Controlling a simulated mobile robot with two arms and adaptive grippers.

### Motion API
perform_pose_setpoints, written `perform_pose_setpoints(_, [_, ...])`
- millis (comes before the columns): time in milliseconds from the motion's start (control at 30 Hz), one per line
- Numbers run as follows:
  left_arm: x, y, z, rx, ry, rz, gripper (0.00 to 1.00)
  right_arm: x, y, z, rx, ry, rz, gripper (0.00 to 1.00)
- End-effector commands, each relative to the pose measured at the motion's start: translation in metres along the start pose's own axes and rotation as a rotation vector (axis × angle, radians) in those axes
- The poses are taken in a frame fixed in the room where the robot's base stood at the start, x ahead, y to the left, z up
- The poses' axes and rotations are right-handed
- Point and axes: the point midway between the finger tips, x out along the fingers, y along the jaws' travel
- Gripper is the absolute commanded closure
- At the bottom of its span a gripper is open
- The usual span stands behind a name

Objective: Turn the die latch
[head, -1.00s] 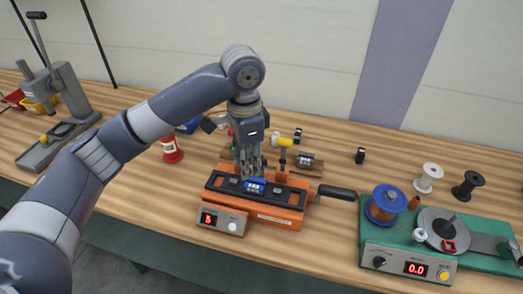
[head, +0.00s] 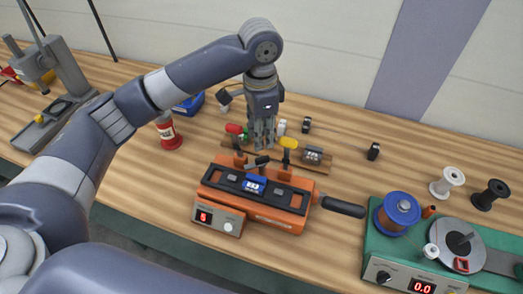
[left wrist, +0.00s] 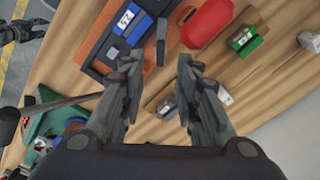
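The orange die machine (head: 262,217) stands on the bench with a blue die block (head: 254,184) in its dark top channel. A small black lever (head: 262,160), which looks like the die latch, sticks up at the channel's back edge. It shows as a grey bar in the left wrist view (left wrist: 160,45), ahead of and between the fingertips, not touched. My left gripper (head: 263,143) points down just behind and above this lever. Its fingers stand apart and empty in the left wrist view (left wrist: 156,65). My right gripper is not seen clearly in either view.
A red-handled tool (head: 235,130) and a yellow-handled tool (head: 288,143) stand close behind the machine, on either side of my left gripper. A black handle (head: 343,207) juts out right. The green winder (head: 385,255) is further right. Bench between them is clear.

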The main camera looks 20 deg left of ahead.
Motion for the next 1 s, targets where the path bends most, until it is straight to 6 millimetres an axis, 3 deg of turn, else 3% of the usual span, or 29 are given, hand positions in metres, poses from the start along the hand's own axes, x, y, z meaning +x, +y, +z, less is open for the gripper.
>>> perform_pose_setpoints(200, [0.042,0.000,0.002,-0.003,-0.006,0.003,0.70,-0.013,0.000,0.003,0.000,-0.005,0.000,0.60])
perform_pose_setpoints(400, [0.072,0.000,0.001,-0.001,-0.003,0.000,0.70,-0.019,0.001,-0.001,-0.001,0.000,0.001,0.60])
perform_pose_setpoints(600, [0.085,0.000,0.001,-0.001,-0.001,0.000,0.70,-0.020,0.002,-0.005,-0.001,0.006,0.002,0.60])
perform_pose_setpoints(833, [0.086,0.000,0.001,0.000,-0.001,-0.001,0.70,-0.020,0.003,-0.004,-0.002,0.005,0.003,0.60])
perform_pose_setpoints(867, [0.086,0.000,0.001,0.000,-0.001,-0.001,0.72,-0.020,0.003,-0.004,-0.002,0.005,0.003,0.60])
perform_pose_setpoints(1000, [0.085,0.000,0.001,0.000,-0.001,-0.001,1.00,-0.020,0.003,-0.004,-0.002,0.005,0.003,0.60])
